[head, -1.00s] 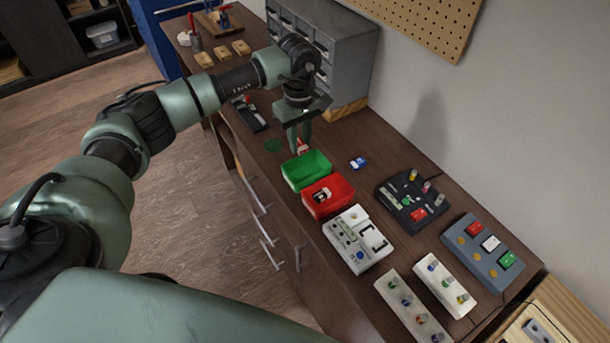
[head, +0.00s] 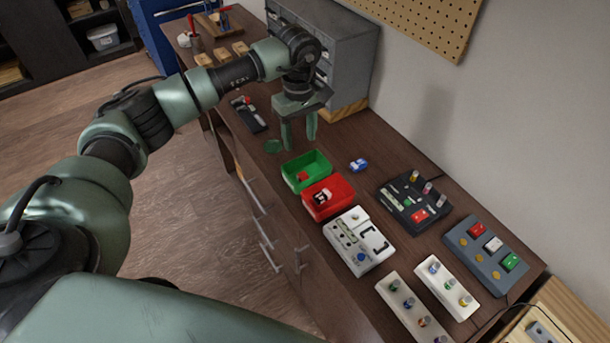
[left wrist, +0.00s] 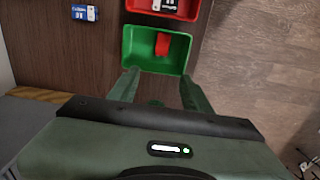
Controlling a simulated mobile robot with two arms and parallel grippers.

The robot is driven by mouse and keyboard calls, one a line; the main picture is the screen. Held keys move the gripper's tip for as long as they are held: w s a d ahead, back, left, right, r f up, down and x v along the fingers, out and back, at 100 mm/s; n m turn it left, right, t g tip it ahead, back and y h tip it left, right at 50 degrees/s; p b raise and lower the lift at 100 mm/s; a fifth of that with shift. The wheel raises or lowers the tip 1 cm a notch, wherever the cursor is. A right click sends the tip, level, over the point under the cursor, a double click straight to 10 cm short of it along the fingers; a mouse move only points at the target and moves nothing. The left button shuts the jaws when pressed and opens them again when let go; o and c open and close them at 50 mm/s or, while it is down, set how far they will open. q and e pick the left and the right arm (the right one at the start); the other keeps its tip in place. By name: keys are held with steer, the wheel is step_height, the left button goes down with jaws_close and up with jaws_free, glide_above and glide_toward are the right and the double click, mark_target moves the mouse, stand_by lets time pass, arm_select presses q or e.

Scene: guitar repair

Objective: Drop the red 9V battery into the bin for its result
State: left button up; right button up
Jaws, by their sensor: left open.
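The red 9V battery (head: 303,176) lies inside the green bin (head: 320,157). It also shows in the left wrist view (left wrist: 163,44), on the floor of the green bin (left wrist: 186,56). My left gripper (head: 298,148) is open and empty, just above and behind the green bin, with its fingers apart in the left wrist view (left wrist: 157,88). The red bin (head: 343,208) stands right beside the green one and holds a black and white battery (head: 322,196). My right gripper is not in view.
A blue and white battery (head: 358,165) lies on the bench right of the bins. A white tester (head: 372,262), a black device (head: 405,211) and a grey button box (head: 468,265) stand nearer. A grey drawer cabinet (head: 345,50) stands behind my left gripper.

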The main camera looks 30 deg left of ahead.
arm_select(q)
step_height(320, 180, up, 5)
steer(key=shift+r+b, duration=0.2)
steer(key=shift+b, duration=0.45)
